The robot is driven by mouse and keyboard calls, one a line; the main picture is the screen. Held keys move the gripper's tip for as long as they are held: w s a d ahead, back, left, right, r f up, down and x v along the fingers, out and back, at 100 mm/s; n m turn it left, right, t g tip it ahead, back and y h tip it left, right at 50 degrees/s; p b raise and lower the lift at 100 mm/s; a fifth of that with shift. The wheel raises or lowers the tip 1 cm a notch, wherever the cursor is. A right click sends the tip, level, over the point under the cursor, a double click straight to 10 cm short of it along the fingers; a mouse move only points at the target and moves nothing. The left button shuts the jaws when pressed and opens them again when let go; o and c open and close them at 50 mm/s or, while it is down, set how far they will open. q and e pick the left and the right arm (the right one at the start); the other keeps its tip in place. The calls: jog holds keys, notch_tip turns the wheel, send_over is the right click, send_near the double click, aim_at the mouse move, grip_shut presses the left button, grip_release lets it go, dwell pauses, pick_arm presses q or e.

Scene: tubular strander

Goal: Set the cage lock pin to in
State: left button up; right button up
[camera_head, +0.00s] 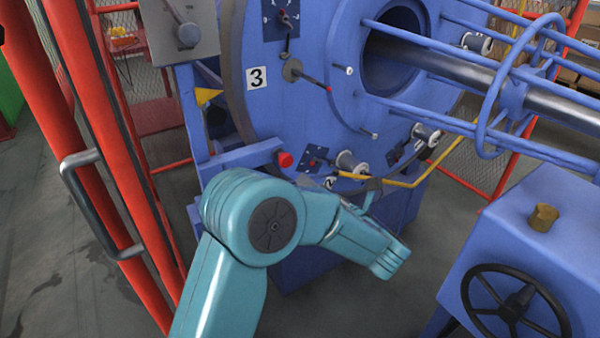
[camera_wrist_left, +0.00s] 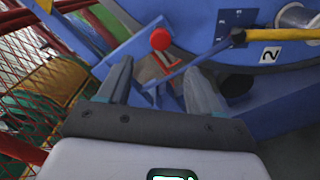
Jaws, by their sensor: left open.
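The cage lock pin appears to be the red round knob (camera_head: 285,159) at the end of the blue bracket arm beside the large blue cage disc. It also shows in the left wrist view (camera_wrist_left: 160,39), above and beyond the fingertips, with a red piece below it. My left gripper (camera_wrist_left: 160,75) is open and empty, its two grey fingers apart and not touching the knob. In the head view my teal left arm crosses the lower middle, and I cannot make out its fingers there. My right gripper is not in view.
The blue disc carries a "3" plate (camera_head: 257,77) and white spools (camera_head: 351,162). A yellow bar (camera_head: 405,183) crosses its lower right. Red guard posts (camera_head: 105,150) stand at left. A blue housing with a black handwheel (camera_head: 514,305) stands at lower right.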

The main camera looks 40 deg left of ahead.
pick_arm(q)
jog(key=shift+v, duration=1.65)
jog(key=shift+a, duration=0.15)
